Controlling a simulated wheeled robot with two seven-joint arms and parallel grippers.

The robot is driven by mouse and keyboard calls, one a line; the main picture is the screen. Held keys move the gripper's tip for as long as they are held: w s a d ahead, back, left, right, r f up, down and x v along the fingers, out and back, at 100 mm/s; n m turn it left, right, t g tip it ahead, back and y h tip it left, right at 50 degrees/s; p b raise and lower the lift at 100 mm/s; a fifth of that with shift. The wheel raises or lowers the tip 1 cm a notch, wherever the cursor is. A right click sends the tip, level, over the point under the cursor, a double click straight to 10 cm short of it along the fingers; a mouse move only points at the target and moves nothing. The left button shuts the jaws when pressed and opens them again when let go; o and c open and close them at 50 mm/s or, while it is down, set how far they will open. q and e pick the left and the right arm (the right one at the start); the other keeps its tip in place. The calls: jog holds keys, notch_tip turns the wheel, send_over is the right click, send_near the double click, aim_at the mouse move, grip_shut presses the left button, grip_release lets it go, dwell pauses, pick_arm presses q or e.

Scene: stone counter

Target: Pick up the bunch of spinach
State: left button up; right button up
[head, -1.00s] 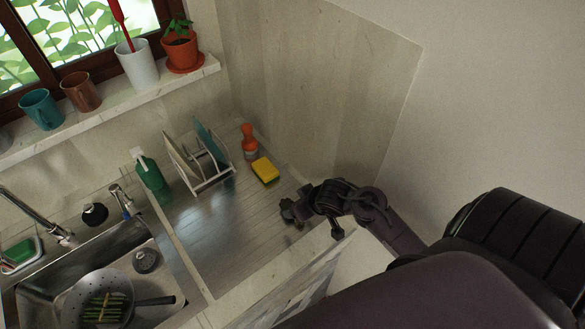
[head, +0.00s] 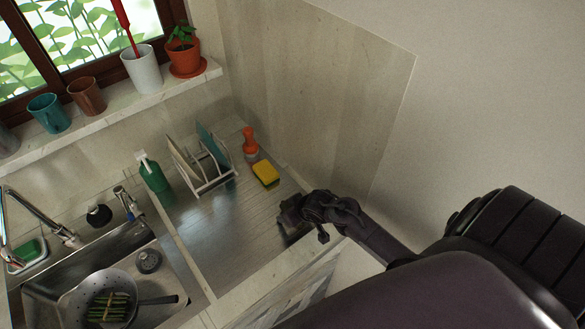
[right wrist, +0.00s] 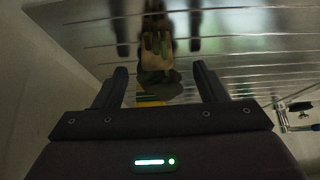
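Green stalks (head: 107,306) that look like asparagus lie in a metal colander (head: 122,283) in the sink. My right gripper (head: 287,214) is low over the right end of the metal drainboard (head: 215,240), well apart from the colander. In the right wrist view my right gripper (right wrist: 161,84) has its two fingers spread. My left gripper is not in view.
A yellow sponge (head: 265,173), an orange-topped bottle (head: 250,144), a plate rack (head: 205,180) and a green bottle (head: 153,174) stand along the back of the drainboard. Its front middle is clear. A wall rises close behind my right gripper. Cups and a potted plant (head: 184,55) line the sill.

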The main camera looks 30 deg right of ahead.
jog(key=c, duration=0.7)
jog(key=shift+c, duration=0.9)
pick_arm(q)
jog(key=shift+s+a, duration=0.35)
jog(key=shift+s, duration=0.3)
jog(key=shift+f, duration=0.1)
